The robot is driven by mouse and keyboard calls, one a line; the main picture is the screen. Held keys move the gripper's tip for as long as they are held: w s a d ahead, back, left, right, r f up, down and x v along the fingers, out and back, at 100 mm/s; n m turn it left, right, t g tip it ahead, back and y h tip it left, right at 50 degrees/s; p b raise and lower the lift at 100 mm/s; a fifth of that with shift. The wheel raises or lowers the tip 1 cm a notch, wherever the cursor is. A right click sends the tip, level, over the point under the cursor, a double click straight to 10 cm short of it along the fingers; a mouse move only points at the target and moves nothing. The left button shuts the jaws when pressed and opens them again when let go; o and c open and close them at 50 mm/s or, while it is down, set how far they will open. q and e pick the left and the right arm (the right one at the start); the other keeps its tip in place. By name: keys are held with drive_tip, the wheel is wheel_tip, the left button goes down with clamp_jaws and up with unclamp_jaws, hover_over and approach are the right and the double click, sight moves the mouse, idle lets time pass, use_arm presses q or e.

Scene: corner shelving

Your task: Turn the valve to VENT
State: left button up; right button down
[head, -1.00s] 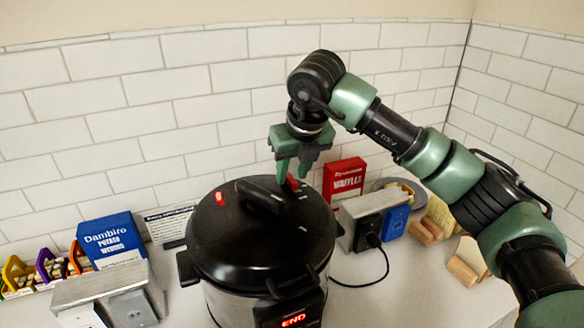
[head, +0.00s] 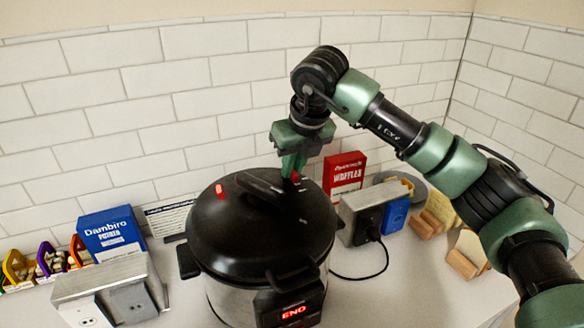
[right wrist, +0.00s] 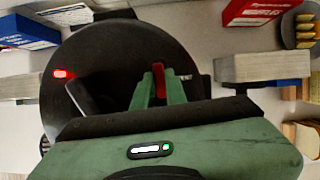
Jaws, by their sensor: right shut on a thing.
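The black pressure cooker (head: 250,240) stands on the counter with its lid on and a display that reads END. The small red valve (head: 295,176) is on the right rear of the lid. In the right wrist view the red valve (right wrist: 158,78) sits between the fingertips, with a white label partly legible to its right. My right gripper (head: 293,172) reaches down from above and is shut on the valve; the same gripper (right wrist: 157,88) shows in the wrist view. A red mark (head: 220,190) is on the lid's left side. My left gripper is not in view.
A red waffles box (head: 344,173) and a grey outlet block (head: 362,213) stand right of the cooker. A tiled wall is behind.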

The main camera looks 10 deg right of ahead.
drive_tip(key=shift+w+d+n+y+b, duration=0.1)
drive_tip(key=shift+d+n+y+b, duration=0.15)
drive_tip(key=shift+n, duration=0.3)
drive_tip(key=shift+w+d+n+y+b, duration=0.15)
drive_tip(key=shift+n+b, duration=0.2)
drive_tip(key=shift+n, duration=0.2)
drive_tip(key=n+y, duration=0.1)
drive_tip(key=n, duration=0.1)
drive_tip(key=shift+d+r+n+g, duration=0.1)
drive_tip(key=shift+n+g, duration=0.2)
drive_tip(key=shift+n, duration=0.1)
drive_tip(key=shift+w+d+n+g+y+p, duration=0.15)
drive_tip(key=shift+w+n+g+y+p, duration=0.15)
drive_tip(key=shift+n, duration=0.75)
drive_tip(key=shift+w+d+n+g+y+p, duration=0.15)
drive_tip(key=shift+n+g+y+p, duration=0.2)
drive_tip(key=shift+n, duration=0.7)
drive_tip(key=c, duration=1.4)
unclamp_jaws()
drive_tip(key=shift+c, duration=0.2)
drive_tip(key=b+v, duration=0.2)
drive_tip(key=v, duration=0.5)
drive_tip(key=shift+r, duration=0.4)
